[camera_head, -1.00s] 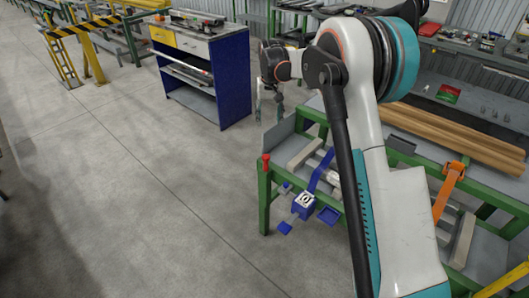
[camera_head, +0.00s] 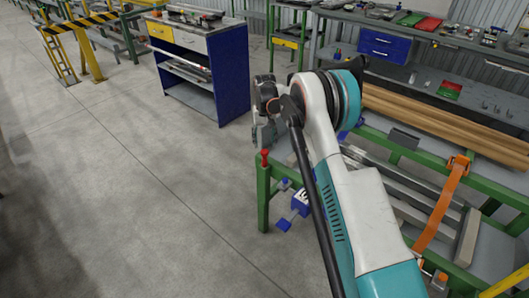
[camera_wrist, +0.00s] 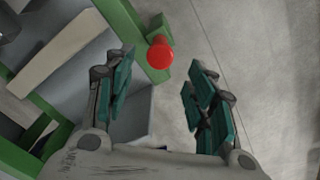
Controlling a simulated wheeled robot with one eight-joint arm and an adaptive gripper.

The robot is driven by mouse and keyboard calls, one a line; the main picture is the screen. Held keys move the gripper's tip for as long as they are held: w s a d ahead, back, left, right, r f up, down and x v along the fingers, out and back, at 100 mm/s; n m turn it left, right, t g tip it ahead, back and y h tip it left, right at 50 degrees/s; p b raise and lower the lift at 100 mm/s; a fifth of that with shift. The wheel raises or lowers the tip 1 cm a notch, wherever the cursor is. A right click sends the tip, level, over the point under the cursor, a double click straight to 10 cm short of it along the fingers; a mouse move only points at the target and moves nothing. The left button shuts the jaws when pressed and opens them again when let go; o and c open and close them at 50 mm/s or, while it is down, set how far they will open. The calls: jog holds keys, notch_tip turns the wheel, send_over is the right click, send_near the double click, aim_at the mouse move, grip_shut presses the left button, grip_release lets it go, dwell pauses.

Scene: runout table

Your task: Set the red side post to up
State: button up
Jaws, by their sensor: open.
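The red side post (camera_head: 265,158) is a small red stub at the left corner of the green-framed runout table (camera_head: 262,200). In the wrist view the red post (camera_wrist: 160,52) shows its round top, beside the green frame (camera_wrist: 125,35). My gripper (camera_wrist: 160,72) is open and empty, with its teal-padded fingers on either side of the line to the post; contact cannot be told. In the head view my gripper (camera_head: 258,138) is just above the post and partly hidden by my arm. The post's lower part is hard to see.
A blue clamp (camera_head: 300,203) sits at the table's near side. An orange strap (camera_head: 442,210) crosses the metal bars on the table. Wooden beams (camera_head: 440,120) lie behind. A blue cabinet (camera_head: 232,75) stands farther back. The floor to the left is clear.

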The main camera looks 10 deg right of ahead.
aim_at(264, 151)
notch_tip(264, 151, down, 5)
jog(key=shift+f+b, duration=0.15)
jog(key=shift+b, duration=0.55)
